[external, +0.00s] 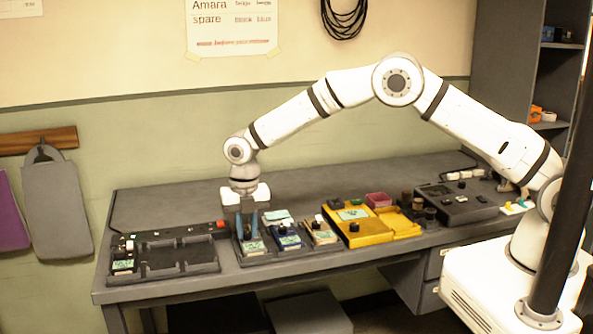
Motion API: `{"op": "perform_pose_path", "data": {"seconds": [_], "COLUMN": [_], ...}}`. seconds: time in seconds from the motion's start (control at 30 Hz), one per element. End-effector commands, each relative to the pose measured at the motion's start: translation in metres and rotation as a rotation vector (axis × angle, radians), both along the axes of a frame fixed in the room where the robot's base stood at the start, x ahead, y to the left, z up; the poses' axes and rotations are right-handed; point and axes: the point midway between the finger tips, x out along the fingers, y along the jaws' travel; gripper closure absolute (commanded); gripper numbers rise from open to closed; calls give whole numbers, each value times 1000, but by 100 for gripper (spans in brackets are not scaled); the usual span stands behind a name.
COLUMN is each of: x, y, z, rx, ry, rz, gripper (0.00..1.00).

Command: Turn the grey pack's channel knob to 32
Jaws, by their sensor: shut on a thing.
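My gripper (247,234) points straight down, its dark fingers closed at the top of a small grey pack (254,247). The pack sits at the left end of a dark tray and has a pale green display on its face. The fingers are shut at the place of its channel knob, which they hide. The knob's setting and the display's digits are too small to read.
A blue pack (287,242) and a beige pack (321,233) stand close on the right. A yellow case (356,227) lies further right, then a dark grey console (456,201). A black rack (180,267) with another pack (124,264) is on the left.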

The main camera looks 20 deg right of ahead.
Motion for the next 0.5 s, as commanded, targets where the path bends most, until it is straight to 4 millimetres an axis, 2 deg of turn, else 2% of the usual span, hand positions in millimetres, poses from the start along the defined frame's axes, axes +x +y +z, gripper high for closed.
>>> {"op": "perform_pose_path", "data": {"seconds": [0.5], "x": [0], "y": [0], "z": [-2], "rx": [2], "ry": [-1], "rz": [-459], "gripper": [100]}}
